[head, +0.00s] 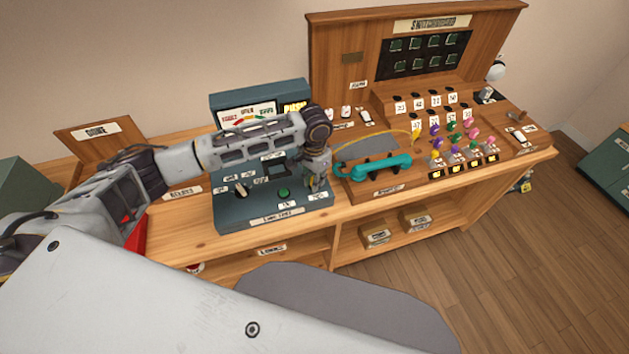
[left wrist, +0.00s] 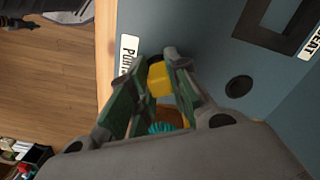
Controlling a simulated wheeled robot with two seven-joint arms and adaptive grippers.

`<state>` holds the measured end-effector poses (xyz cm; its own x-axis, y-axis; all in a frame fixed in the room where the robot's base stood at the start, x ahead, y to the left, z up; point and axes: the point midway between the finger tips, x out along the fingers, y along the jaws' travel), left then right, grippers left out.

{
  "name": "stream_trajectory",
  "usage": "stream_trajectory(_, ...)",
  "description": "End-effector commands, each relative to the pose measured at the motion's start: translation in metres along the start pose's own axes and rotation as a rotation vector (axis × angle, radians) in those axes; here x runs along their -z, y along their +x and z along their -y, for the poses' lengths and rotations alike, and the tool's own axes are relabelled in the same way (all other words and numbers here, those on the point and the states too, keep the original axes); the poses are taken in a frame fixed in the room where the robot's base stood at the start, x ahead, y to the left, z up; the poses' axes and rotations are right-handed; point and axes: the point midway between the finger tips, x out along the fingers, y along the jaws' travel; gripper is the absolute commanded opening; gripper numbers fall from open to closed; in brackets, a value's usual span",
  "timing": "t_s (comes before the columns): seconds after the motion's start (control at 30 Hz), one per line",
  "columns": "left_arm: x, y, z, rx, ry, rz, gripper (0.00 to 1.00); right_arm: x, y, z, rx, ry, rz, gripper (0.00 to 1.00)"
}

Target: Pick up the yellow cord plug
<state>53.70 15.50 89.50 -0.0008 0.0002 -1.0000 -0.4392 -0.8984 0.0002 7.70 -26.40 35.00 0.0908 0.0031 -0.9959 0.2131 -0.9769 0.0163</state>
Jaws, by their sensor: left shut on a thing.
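My left gripper (head: 318,172) is over the right end of the blue-grey test panel (head: 270,220). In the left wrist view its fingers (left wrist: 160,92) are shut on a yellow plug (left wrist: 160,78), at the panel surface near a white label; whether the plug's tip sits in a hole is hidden. In the head view the plug is hidden by the gripper. A yellow cord (head: 372,136) arcs right from near the gripper to a yellow end (head: 416,134) on the switchboard (head: 345,60). My right gripper is not in view.
A teal handset (head: 375,167) lies just right of the gripper. Several purple, green and pink plugs (head: 472,135) stand at the switchboard's right. The panel has a green button (head: 283,193) and a dark knob (head: 241,190). Small boxes (head: 376,237) sit on the shelf below.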

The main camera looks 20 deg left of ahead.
Motion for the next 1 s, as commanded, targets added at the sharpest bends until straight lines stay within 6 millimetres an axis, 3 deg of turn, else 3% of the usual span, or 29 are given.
stream_trajectory(0.27, 0.001, -0.022, 0.000, 0.000, 0.000, -0.002, 0.00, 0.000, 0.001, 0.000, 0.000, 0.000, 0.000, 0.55)
stream_trajectory(0.7, 0.001, -0.084, 0.000, 0.000, -0.001, -0.002, 0.00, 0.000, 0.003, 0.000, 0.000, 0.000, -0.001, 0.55)
stream_trajectory(1.0, 0.000, -0.099, 0.000, -0.001, 0.000, 0.000, 0.00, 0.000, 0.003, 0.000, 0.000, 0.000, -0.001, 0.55)
